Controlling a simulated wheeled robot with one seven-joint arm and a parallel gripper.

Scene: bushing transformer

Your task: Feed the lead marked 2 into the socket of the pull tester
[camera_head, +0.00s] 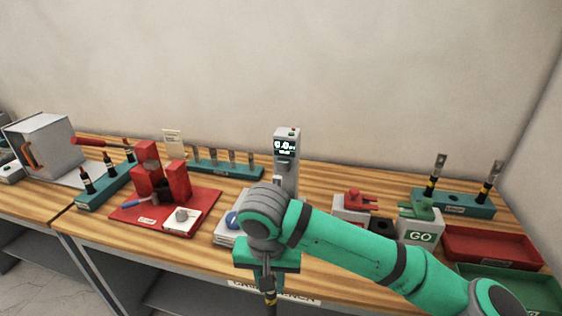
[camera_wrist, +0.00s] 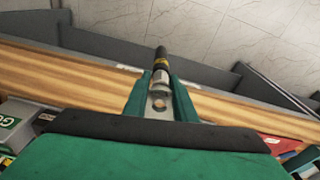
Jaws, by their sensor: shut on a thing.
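My gripper (camera_head: 267,280) is shut on a lead and sits low in front of the bench's front edge. The lead (camera_head: 270,297) is black with yellow banding and points down. In the wrist view the same lead (camera_wrist: 161,68) stands between the green fingers (camera_wrist: 158,95), with its metal end toward the palm. No number on it can be read. The pull tester (camera_head: 287,145) is a grey column with a lit display, at the back middle of the bench, behind my gripper and wrist. Its lower part is hidden by my arm, and its socket cannot be made out.
A teal rack (camera_head: 455,208) at right holds two leads. Red (camera_head: 490,246) and green (camera_head: 512,284) trays and a GO box (camera_head: 420,232) stand near it. My arm crosses the bench's right half.

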